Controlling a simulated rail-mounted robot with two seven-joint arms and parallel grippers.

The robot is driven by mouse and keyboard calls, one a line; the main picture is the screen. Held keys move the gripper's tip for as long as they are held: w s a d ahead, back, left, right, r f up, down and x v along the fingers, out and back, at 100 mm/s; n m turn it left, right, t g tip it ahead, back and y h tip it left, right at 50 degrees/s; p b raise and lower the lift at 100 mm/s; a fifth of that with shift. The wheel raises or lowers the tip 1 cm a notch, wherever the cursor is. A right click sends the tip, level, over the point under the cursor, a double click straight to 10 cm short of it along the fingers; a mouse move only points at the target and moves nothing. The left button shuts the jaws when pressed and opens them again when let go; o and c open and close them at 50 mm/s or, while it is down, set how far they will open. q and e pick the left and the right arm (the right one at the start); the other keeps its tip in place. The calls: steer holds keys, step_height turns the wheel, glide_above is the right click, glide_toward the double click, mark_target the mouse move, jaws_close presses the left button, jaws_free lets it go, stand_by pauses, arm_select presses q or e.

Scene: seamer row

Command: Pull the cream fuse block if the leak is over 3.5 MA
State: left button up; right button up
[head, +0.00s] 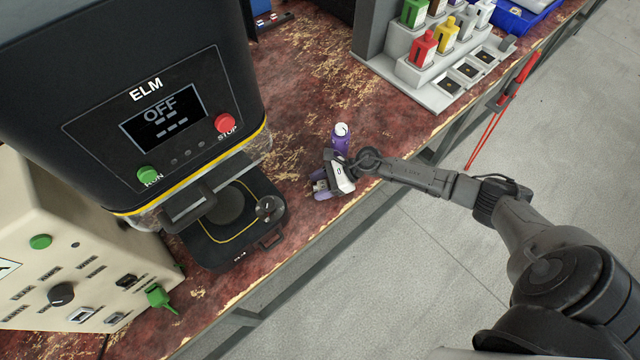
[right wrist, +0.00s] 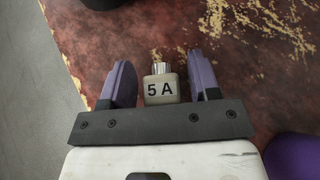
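In the right wrist view a cream block (right wrist: 162,88) marked "5 A", with a metal end, sits between the purple fingers of my right gripper (right wrist: 160,80). Narrow gaps show on both sides of the block, so the fingers are around it and apart from it. In the head view my right gripper (head: 322,186) is low by the counter's front edge, right of the ELM machine (head: 150,100); the block is hidden there. The machine's display (head: 163,117) reads "OFF" with dashes below. No leak value is readable. My left gripper is out of view.
A purple item with a white top (head: 341,138) stands just behind my right gripper. A cream control box (head: 70,250) with a knob and green plug is at lower left. A grey stepped rack (head: 400,72) holds coloured blocks.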

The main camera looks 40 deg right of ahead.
steer(key=shift+o, duration=0.6)
steer(key=shift+s+d+r, duration=0.1)
steer(key=shift+d, duration=0.1)
steer(key=p+v, duration=0.1)
steer(key=v, duration=1)
steer(key=shift+s+d+r, duration=0.1)
steer(key=shift+d, duration=0.1)
steer(key=shift+v, duration=0.9)
steer(key=shift+a, duration=0.15)
